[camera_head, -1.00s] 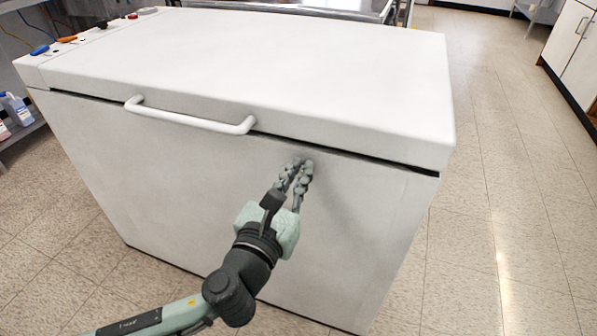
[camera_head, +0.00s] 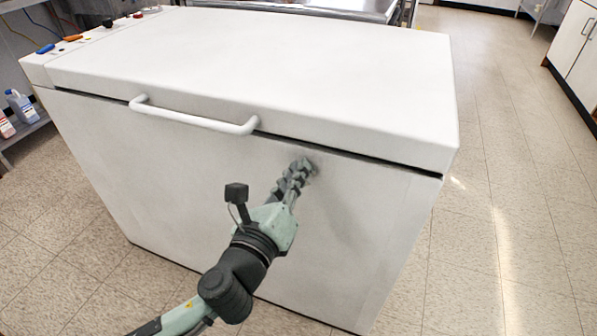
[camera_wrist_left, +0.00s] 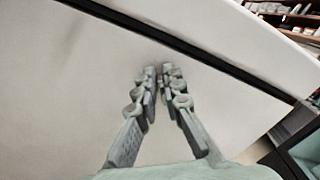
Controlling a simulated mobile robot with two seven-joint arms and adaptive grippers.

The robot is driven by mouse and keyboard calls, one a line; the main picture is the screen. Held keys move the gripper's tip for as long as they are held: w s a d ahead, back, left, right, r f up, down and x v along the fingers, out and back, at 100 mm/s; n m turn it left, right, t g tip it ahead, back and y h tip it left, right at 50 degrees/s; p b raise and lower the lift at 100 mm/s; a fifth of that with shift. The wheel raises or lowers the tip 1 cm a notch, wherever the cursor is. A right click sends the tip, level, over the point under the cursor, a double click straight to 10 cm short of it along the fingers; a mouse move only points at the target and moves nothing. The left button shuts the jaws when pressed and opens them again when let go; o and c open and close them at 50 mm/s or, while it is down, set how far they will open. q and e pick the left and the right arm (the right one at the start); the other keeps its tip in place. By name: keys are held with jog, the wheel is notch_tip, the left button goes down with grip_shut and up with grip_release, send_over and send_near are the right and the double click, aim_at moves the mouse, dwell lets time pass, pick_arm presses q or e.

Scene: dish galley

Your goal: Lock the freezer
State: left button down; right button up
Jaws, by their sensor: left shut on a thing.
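The white chest freezer (camera_head: 190,190) fills the middle of the head view. Its lid (camera_head: 270,65) is down, with a thin dark seam under its front edge. A white bar handle (camera_head: 190,117) sits across the lid's front. My left gripper (camera_head: 306,165) is at the freezer's front face, just below the seam and right of the handle. Its fingers (camera_wrist_left: 158,72) are closed together at the tips, touching the front, around a small part at the lock's place. The fingertips hide that part, so its shape and angle cannot be told. My right gripper is not in view.
Coloured knobs (camera_head: 73,38) sit on the freezer's left end. Bottles (camera_head: 22,106) stand on a low shelf at the left. A metal table (camera_head: 340,8) is behind the freezer, and white cabinets (camera_head: 575,50) stand at the far right. The floor (camera_head: 490,200) on the right is clear.

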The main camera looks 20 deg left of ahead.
pick_arm(q)
jog(key=shift+a+f+n+b, duration=0.1)
jog(key=shift+f+n+b, duration=0.15)
jog(key=shift+n, duration=1.5)
jog(key=shift+a+f+n+b, duration=0.15)
jog(key=shift+f+n, duration=0.15)
jog(key=shift+n, duration=1.5)
jog(key=shift+a+f+n+b, duration=0.15)
jog(key=shift+f+n, duration=0.15)
jog(key=shift+n, duration=1.45)
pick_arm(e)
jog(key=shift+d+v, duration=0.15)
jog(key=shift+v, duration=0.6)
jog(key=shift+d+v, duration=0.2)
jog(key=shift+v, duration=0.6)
pick_arm(q)
jog(key=shift+d, duration=0.1)
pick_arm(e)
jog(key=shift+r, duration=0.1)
pick_arm(q)
jog(key=c, duration=1.6)
grip_release()
jog(key=shift+c, duration=0.2)
jog(key=s, duration=1.2)
jog(key=shift+a, duration=0.25)
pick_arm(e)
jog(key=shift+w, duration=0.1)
